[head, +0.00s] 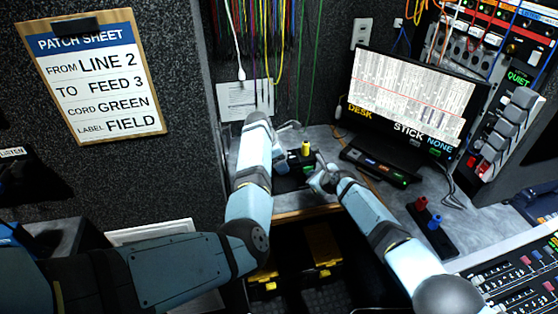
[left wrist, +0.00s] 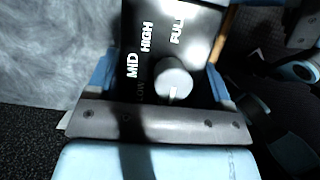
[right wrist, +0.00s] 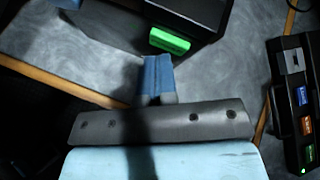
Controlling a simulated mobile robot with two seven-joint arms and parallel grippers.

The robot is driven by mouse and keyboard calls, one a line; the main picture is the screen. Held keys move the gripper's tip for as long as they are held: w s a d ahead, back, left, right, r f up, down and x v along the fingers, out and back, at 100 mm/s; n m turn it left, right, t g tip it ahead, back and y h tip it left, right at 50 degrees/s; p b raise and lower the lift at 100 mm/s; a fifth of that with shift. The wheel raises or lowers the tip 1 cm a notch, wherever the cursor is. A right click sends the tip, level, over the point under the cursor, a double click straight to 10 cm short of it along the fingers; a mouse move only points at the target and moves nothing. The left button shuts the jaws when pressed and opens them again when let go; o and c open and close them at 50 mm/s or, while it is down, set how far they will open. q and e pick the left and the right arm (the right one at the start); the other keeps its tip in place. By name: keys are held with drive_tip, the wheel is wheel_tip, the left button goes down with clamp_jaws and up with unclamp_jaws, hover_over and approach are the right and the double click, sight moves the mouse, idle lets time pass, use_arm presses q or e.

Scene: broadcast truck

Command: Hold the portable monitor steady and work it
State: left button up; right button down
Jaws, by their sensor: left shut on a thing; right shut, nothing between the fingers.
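The portable monitor is a black box (left wrist: 188,40), seen in the left wrist view, with white MID, HIGH and FULL labels and a round grey knob (left wrist: 174,78) with a white mark. My left gripper (left wrist: 160,72) is shut on it, one blue finger on each side. In the head view my left forearm partly hides it. My right gripper (right wrist: 157,78) is shut and empty. In the right wrist view its fingertips are just below a bright green button (right wrist: 169,40) on a black body; I cannot tell whether they touch. It also shows in the head view (head: 322,172).
A black unit with coloured buttons (right wrist: 281,75) lies to the right of my right gripper. A yellow knob (head: 305,148) stands behind the grippers. A screen (head: 408,95) and a black strip with red and blue knobs (head: 437,232) are further right. Hanging cables are behind.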

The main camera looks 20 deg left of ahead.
drive_tip(key=shift+s+d, duration=0.5)
drive_tip(key=shift+s, duration=0.25)
drive_tip(key=shift+s+d, duration=0.35)
drive_tip(key=shift+s, duration=0.25)
drive_tip(key=s+d, duration=0.1)
drive_tip(key=s, duration=0.1)
drive_tip(key=s+d, duration=0.1)
drive_tip(key=shift+s+d, duration=0.35)
drive_tip(key=shift+d, duration=0.05)
use_arm(q)
drive_tip(key=o, duration=1.3)
